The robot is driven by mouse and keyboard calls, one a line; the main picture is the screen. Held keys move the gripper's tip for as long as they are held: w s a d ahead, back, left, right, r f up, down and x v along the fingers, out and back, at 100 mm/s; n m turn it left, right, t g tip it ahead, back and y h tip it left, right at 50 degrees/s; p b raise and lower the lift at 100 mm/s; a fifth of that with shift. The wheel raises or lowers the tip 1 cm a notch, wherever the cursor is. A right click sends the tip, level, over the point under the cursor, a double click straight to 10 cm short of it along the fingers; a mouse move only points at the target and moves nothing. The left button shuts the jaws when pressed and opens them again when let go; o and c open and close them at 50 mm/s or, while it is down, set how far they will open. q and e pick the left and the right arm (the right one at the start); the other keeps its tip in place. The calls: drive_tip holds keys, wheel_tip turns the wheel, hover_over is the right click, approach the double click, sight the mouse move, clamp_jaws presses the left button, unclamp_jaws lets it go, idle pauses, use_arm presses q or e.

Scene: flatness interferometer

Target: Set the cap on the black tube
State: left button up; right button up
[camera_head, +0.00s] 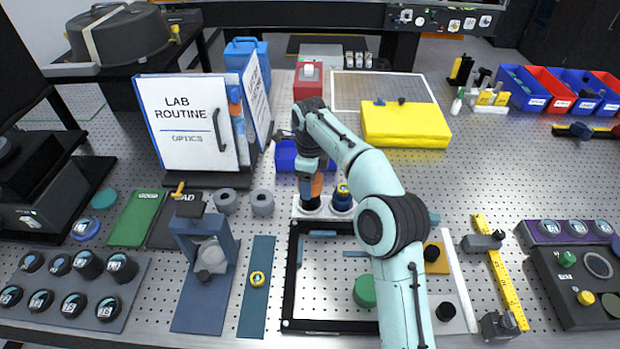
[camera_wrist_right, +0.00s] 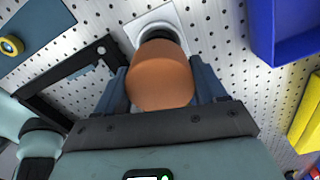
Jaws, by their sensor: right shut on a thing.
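An orange-brown cap (camera_wrist_right: 160,78) is between the fingers of my right gripper (camera_wrist_right: 163,88) in the wrist view, and the gripper is shut on it. In the head view the cap (camera_head: 317,184) shows as a small orange patch under my right gripper (camera_head: 313,188). The black tube (camera_head: 310,203) stands upright in a white holder (camera_head: 322,213), just below the cap. In the wrist view the tube's dark edge (camera_wrist_right: 160,34) shows past the cap. I cannot tell whether cap and tube touch. My left gripper is not in view.
A blue bin (camera_head: 287,157) is behind. A black frame (camera_head: 290,290) lies in front. A binder (camera_head: 190,125) stands at left; a yellow case (camera_head: 405,127) lies behind right.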

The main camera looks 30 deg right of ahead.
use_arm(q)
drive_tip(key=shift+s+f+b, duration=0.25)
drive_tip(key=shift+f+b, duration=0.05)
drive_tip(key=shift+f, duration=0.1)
use_arm(e)
drive_tip(key=shift+f, duration=1.05)
drive_tip(key=o, duration=1.1)
drive_tip(key=shift+r, duration=0.1)
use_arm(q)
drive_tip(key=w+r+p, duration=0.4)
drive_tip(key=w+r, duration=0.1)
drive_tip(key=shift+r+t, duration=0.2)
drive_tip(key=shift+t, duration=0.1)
use_arm(e)
wheel_tip(320, 180, up, 13)
drive_tip(key=shift+r, duration=0.1)
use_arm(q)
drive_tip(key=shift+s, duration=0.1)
